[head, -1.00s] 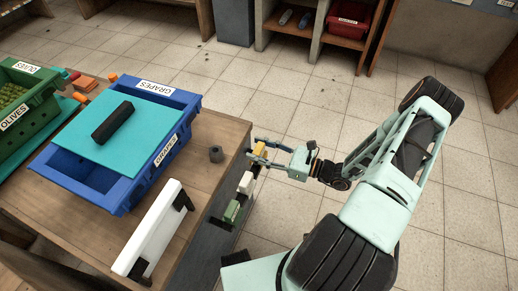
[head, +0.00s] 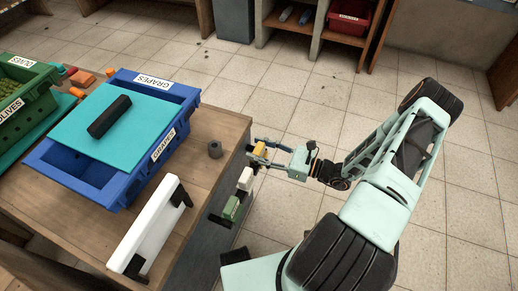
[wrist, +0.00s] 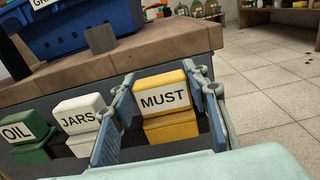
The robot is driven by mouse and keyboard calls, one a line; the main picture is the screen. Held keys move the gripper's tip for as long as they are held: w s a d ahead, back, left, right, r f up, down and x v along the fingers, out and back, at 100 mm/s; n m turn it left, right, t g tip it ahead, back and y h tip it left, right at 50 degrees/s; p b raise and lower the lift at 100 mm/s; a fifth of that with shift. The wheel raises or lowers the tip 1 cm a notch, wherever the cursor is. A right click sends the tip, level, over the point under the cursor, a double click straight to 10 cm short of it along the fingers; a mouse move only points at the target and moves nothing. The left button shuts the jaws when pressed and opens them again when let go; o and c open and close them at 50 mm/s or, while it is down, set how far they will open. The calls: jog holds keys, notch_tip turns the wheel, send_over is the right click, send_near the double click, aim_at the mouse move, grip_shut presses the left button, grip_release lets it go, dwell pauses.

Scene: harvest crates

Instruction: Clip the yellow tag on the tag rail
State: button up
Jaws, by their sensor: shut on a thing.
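The yellow tag (wrist: 164,105) reads MUST and shows in the head view (head: 259,150) off the table's right edge. My gripper (head: 256,149) is shut on it, with a blue-grey finger on each side in the wrist view (wrist: 160,110). A white JARS tag (wrist: 78,119) and a green OIL tag (wrist: 27,138) are in line to its left, along the table's side; they also show in the head view. The tag rail is hard to make out against the dark table side. I cannot tell whether the yellow tag touches it.
The wooden table (head: 200,184) holds a blue GRAPES crate (head: 125,186) with a teal lid (head: 110,137), a small grey cylinder (head: 215,149) and a white panel (head: 148,222) on dark feet. A green OLIVES crate (head: 35,105) stands far left. Tiled floor right of the table is clear.

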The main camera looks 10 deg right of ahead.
jog(key=o, duration=1.1)
jog(key=v, duration=1.2)
